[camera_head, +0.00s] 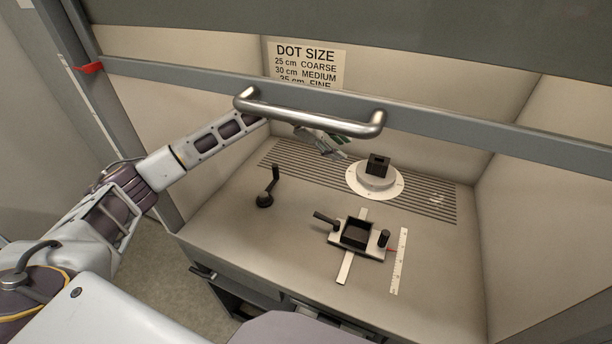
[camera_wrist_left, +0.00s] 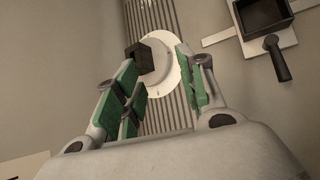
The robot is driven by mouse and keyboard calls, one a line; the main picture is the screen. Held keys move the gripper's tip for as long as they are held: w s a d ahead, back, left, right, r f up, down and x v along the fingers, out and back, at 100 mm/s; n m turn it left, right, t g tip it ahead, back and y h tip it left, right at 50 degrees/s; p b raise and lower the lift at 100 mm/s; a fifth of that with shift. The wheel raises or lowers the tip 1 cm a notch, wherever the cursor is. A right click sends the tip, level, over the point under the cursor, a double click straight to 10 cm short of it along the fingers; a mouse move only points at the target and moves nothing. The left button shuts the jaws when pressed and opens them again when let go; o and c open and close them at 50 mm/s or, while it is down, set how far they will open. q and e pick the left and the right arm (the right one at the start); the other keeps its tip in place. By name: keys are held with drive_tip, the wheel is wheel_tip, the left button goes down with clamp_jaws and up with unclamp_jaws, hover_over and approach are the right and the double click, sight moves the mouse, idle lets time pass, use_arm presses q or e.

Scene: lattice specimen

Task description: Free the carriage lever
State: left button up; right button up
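The carriage (camera_head: 374,251) is a pale plate with a black square cup, on a light strip on the cabinet floor. Its black lever (camera_head: 325,218) sticks out from the left side of the plate. In the left wrist view the lever (camera_wrist_left: 279,60) hangs below the carriage (camera_wrist_left: 283,39) at the upper right. My left gripper (camera_head: 338,147) is behind the front bar, above the vent slats and back from the lever. In the left wrist view its green-padded fingers (camera_wrist_left: 157,60) are spread, with nothing between them. My right gripper is not in view.
A round white dial (camera_head: 376,182) with a black block stands on the slatted vent (camera_head: 300,161). A small crank (camera_head: 266,195) stands left, a ruler (camera_head: 399,262) right. A metal handle (camera_head: 310,119) crosses in front of my left gripper. The floor between crank and carriage is clear.

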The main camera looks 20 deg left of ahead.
sight(318, 214)
use_arm(q)
drive_tip(key=s+a+f+n+g+y, duration=0.2)
drive_tip(key=s+a+f+g+y, duration=0.2)
drive_tip(key=s, duration=0.6)
drive_tip(key=shift+s+a+f+g, duration=0.35)
drive_tip(key=shift+a+f+g, duration=0.15)
drive_tip(key=shift+a+g, duration=0.6)
drive_tip(key=shift+d+f, duration=0.1)
drive_tip(key=shift+p+x, duration=1.35)
drive_tip(key=shift+x, duration=5.45)
clamp_jaws()
